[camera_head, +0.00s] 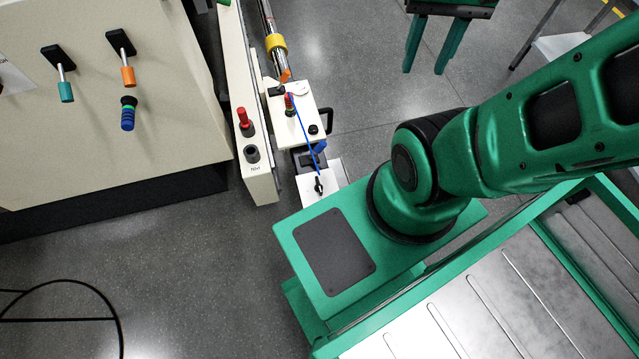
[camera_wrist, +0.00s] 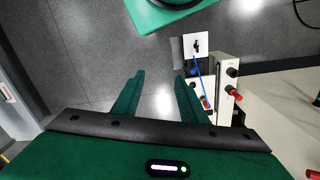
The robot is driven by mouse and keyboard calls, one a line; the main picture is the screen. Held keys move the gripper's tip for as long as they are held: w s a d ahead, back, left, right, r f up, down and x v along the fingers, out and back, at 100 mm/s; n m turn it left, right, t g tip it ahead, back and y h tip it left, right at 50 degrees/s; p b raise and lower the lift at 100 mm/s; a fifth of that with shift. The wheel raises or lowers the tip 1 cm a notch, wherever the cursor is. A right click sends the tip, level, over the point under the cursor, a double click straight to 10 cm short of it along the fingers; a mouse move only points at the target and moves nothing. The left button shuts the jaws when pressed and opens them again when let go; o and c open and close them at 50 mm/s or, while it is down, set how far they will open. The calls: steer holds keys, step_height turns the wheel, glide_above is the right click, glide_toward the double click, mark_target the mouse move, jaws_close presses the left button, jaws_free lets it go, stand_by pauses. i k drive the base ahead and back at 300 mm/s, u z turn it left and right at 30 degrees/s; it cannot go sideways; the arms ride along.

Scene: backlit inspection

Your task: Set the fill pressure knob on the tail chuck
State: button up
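A cream block (camera_head: 301,104), which looks like the tail chuck, sits on the narrow bench in the head view. It carries a small black knob (camera_head: 313,129), a red-topped fitting (camera_head: 289,101) and a white dial face (camera_head: 301,88). Which knob sets the fill pressure I cannot tell; no label is readable. A blue hose (camera_head: 305,129) runs from the block to a black fitting on a white plate (camera_head: 310,188); the hose also shows in the wrist view (camera_wrist: 199,72). My gripper (camera_head: 422,71) is open and empty, right of and apart from the block. Its spread fingers show in the wrist view (camera_wrist: 158,75).
The cream rail (camera_head: 247,110) beside the block carries a red knob (camera_head: 245,118) and a black knob (camera_head: 252,153). A large cream panel (camera_head: 110,100) with orange, teal and blue handles stands at left. Open grey floor (camera_head: 365,115) lies between block and gripper.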

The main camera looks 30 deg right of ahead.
mark_target(319, 186)
steer(key=u, duration=0.75)
steer(key=k, duration=1.7)
steer(key=z, duration=1.15)
steer(key=i, duration=1.05)
steer(key=u, duration=0.05)
